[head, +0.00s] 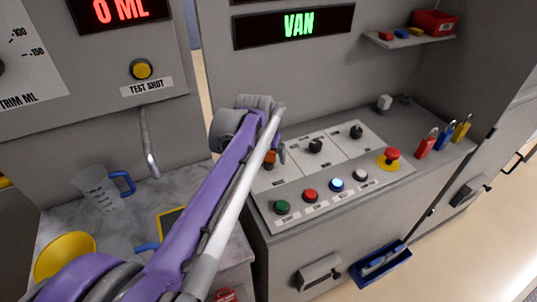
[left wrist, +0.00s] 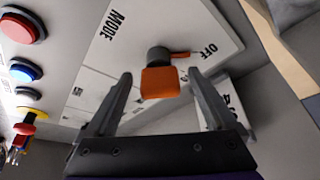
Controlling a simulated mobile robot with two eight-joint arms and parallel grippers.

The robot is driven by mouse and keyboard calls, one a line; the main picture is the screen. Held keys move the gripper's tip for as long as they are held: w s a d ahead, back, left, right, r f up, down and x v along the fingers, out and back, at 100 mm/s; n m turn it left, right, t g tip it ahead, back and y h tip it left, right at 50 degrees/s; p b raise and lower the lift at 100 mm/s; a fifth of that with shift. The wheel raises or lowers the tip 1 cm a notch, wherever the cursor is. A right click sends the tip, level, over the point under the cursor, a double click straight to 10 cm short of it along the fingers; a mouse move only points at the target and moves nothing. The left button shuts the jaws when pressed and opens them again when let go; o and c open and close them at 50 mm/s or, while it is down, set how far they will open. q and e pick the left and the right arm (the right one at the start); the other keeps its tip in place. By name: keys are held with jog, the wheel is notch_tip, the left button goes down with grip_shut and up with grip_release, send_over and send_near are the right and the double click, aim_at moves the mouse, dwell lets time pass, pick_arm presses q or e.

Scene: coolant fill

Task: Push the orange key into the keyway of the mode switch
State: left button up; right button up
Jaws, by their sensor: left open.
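The orange key (left wrist: 160,82) shows in the left wrist view, its broad head toward me, lined up with the dark round barrel of the mode switch (left wrist: 158,54). How deep the key sits in the keyway is hidden behind its head. An orange pointer (left wrist: 181,54) beside the barrel lies toward the OFF label. My left gripper (left wrist: 160,75) is open, one finger on each side of the key, with gaps on both sides. In the head view the orange key (head: 270,158) is partly covered by my left arm. My right gripper is in neither view.
The sloped console panel (head: 325,150) carries black knobs, a row of coloured buttons (head: 310,195) and a red emergency button (head: 391,156). Coloured padlocks (head: 427,143) hang at the right. A measuring jug (head: 98,188) and yellow funnel (head: 65,255) stand on the left counter.

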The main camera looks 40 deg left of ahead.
pick_arm(q)
jog(key=shift+r, duration=0.1)
jog(key=p+v, duration=0.1)
jog(key=v, duration=0.9)
jog(key=shift+r, duration=0.3)
jog(key=shift+s, duration=0.15)
